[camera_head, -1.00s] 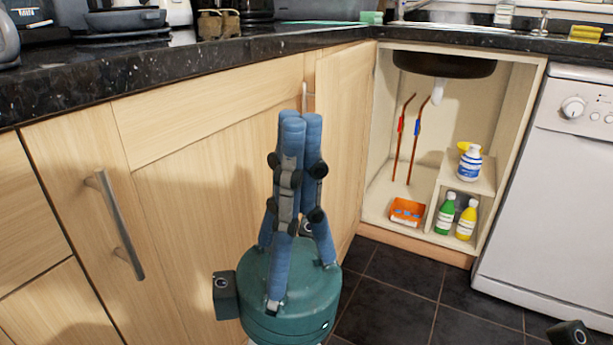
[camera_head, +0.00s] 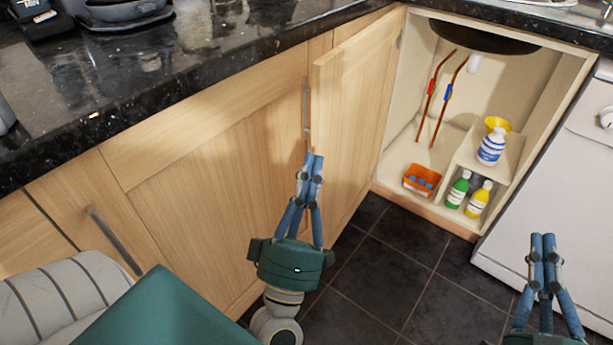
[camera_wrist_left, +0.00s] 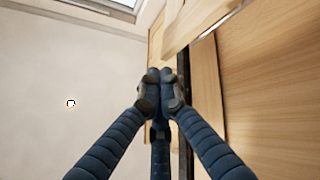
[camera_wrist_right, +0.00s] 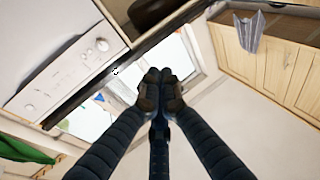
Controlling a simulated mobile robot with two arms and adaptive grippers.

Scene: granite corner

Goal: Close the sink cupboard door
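The sink cupboard door (camera_head: 352,125) stands wide open, swung out to the left, its free edge near the front of the neighbouring cabinets. A slim metal handle (camera_head: 305,103) shows by that edge. My left gripper (camera_head: 312,157) is shut, fingertips pointing up, just by the lower part of the door's free edge; I cannot tell if it touches. In the left wrist view its fingers (camera_wrist_left: 160,78) meet beside wooden panels with a dark gap. My right gripper (camera_head: 542,238) is shut and empty, in front of the white appliance. The right wrist view shows its fingers (camera_wrist_right: 160,78) together.
The open sink cupboard holds an orange tray (camera_head: 421,180), a white-blue bottle (camera_head: 491,147), a green bottle (camera_head: 458,189), a yellow bottle (camera_head: 479,198) and copper pipes. A white appliance (camera_head: 560,180) stands right of it. Dark floor tiles (camera_head: 385,270) are clear before the cupboard.

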